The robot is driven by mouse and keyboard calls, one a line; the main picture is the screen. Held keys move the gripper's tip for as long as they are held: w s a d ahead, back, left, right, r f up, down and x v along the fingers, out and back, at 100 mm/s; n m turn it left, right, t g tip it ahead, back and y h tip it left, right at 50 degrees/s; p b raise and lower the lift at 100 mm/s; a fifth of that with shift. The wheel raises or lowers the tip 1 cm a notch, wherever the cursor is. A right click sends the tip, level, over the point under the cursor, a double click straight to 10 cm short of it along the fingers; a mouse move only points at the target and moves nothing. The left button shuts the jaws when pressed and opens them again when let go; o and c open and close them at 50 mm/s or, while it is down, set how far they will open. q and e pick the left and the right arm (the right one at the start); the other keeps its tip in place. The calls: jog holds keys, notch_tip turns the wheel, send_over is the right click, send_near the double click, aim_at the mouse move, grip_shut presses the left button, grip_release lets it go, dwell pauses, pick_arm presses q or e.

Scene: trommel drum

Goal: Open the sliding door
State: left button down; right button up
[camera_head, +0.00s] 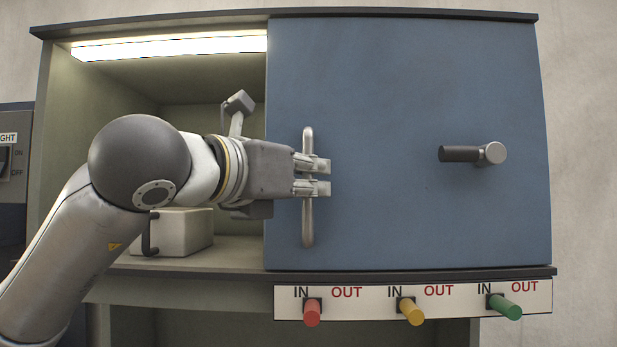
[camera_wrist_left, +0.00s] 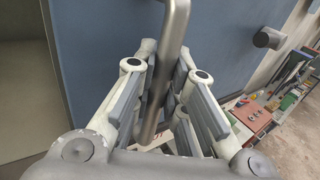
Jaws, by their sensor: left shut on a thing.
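The blue sliding door (camera_head: 400,215) covers the right part of the cabinet, and the left part stands open. A vertical metal bar handle (camera_head: 308,226) is near the door's left edge. My left gripper (camera_head: 318,177) is shut on this handle at about mid-height, with its fingers on both sides of the bar. In the left wrist view the handle (camera_wrist_left: 176,30) runs between the two fingers of my left gripper (camera_wrist_left: 160,95), and the door (camera_wrist_left: 100,40) is behind it. My right gripper is not in view.
A dark knob with a metal end (camera_head: 490,153) sticks out on the door's right side. Below are red (camera_head: 312,312), yellow (camera_head: 411,311) and green (camera_head: 505,306) pegs on an IN/OUT strip. A pale box (camera_head: 185,232) stands inside the lit open compartment.

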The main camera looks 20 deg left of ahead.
pick_arm(q)
jog(key=shift+a+f, duration=0.1)
jog(key=shift+a, duration=0.25)
jog(key=s+a, duration=0.3)
jog(key=a, duration=0.7)
jog(key=s+a+b, duration=0.1)
jog(key=s+a, duration=0.2)
jog(key=a, duration=0.7)
jog(key=s+a, duration=0.3)
jog(key=a, duration=0.8)
jog(key=shift+b, duration=0.4)
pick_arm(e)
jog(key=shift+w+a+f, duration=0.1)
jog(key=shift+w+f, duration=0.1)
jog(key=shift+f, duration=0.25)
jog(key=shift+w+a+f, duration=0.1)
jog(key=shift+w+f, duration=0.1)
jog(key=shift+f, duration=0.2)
pick_arm(q)
jog(key=shift+s, duration=0.1)
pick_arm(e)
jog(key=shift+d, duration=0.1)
pick_arm(q)
jog(key=c, duration=1.5)
grip_release()
jog(key=shift+d, duration=0.1)
jog(key=shift+o, duration=0.2)
jog(key=shift+s, duration=0.1)
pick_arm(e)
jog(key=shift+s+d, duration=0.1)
